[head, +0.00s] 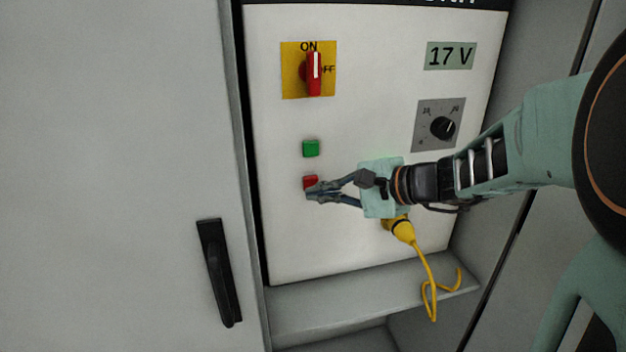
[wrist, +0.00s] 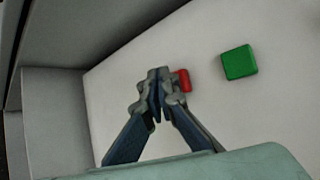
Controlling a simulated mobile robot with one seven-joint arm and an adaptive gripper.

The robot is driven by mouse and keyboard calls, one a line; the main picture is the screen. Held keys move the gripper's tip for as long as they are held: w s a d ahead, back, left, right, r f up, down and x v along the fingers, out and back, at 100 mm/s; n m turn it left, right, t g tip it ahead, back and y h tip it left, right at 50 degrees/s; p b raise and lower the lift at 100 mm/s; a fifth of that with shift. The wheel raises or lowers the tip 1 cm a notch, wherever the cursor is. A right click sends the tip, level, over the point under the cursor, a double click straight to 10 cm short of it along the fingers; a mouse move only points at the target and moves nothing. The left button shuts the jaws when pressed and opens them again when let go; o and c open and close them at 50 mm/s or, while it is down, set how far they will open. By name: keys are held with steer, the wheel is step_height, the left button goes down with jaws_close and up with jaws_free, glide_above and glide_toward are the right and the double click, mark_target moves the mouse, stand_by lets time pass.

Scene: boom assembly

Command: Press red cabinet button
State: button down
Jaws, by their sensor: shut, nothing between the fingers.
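The red button (head: 309,181) is on the white cabinet panel, just below the green button (head: 310,148). In the head view my gripper (head: 311,192) is shut, with its fingertips over the lower part of the red button. In the wrist view the red button (wrist: 184,80) shows right beside the closed fingertips (wrist: 156,95), partly hidden by one finger. The green button (wrist: 238,62) stands clear to the upper right there. I cannot tell whether the fingertips touch the red button.
A red rotary switch (head: 313,73) on a yellow plate sits above the buttons. A dial (head: 443,127) and a 17 V display (head: 450,56) are to the right. A yellow plug and cable (head: 404,231) hang below my gripper. A cabinet door with a black handle (head: 219,272) is at left.

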steer(key=shift+w+a, duration=0.15)
steer(key=shift+w, duration=0.25)
steer(key=shift+w+a+b, duration=0.1)
steer(key=shift+w+b, duration=0.35)
steer(key=shift+w, duration=0.05)
stand_by(0.8)
steer(key=shift+s, duration=0.1)
steer(key=shift+s+d+b, duration=0.25)
steer(key=shift+s+b, duration=0.15)
steer(key=shift+s, duration=0.4)
steer(key=s, duration=0.2)
steer(key=s+d+b, duration=0.1)
steer(key=s, duration=0.1)
steer(key=shift+s+d, duration=0.2)
steer(key=shift+s, duration=0.2)
stand_by(0.6)
